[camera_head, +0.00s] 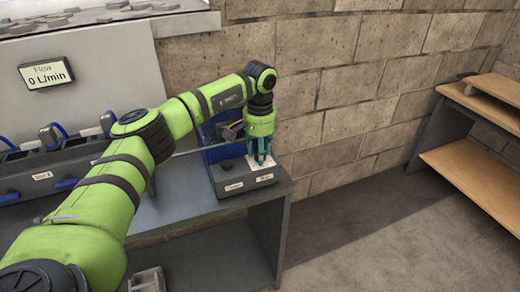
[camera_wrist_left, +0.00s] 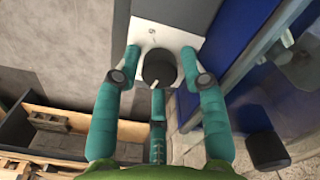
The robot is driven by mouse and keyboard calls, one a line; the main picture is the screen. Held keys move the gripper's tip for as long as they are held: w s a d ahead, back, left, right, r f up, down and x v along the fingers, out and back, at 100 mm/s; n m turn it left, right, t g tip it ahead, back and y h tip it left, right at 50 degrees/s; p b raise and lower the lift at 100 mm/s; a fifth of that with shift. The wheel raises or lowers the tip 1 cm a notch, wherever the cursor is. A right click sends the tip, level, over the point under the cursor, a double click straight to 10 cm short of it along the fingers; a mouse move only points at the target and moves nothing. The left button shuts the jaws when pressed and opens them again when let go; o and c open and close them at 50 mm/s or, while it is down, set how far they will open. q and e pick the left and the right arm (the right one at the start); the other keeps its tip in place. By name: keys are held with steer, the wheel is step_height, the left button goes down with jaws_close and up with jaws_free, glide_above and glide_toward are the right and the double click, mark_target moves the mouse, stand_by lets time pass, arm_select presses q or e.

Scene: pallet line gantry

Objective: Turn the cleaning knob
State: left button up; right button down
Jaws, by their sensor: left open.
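A dark round knob (camera_wrist_left: 159,69) with a small white mark sits on a white plate (camera_wrist_left: 152,32) in the left wrist view. The plate (camera_head: 257,172) shows in the head view on the right part of a grey control box (camera_head: 225,188), with the knob hidden by my gripper. My left gripper (camera_head: 262,158) points down over this plate. In the left wrist view its teal fingers (camera_wrist_left: 160,85) are open, spread around the knob; I cannot tell if they touch it. A second black knob (camera_head: 227,165) is on the box's left part. Two small labels on the front are hard to read. My right gripper is not in view.
A blue panel (camera_head: 212,152) stands behind the box, close to my gripper. The box rests on a grey table (camera_head: 180,207) by a block wall (camera_head: 325,110). A display (camera_head: 49,76) reads Flow 0 L/min. A wooden bench (camera_head: 480,170) stands at the right beyond clear floor.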

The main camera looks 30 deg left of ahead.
arm_select(q)
jaws_close()
steer(key=shift+n, duration=0.4)
steer(key=n, duration=0.3)
steer(key=shift+n+p, duration=0.3)
steer(key=shift+n, duration=2.5)
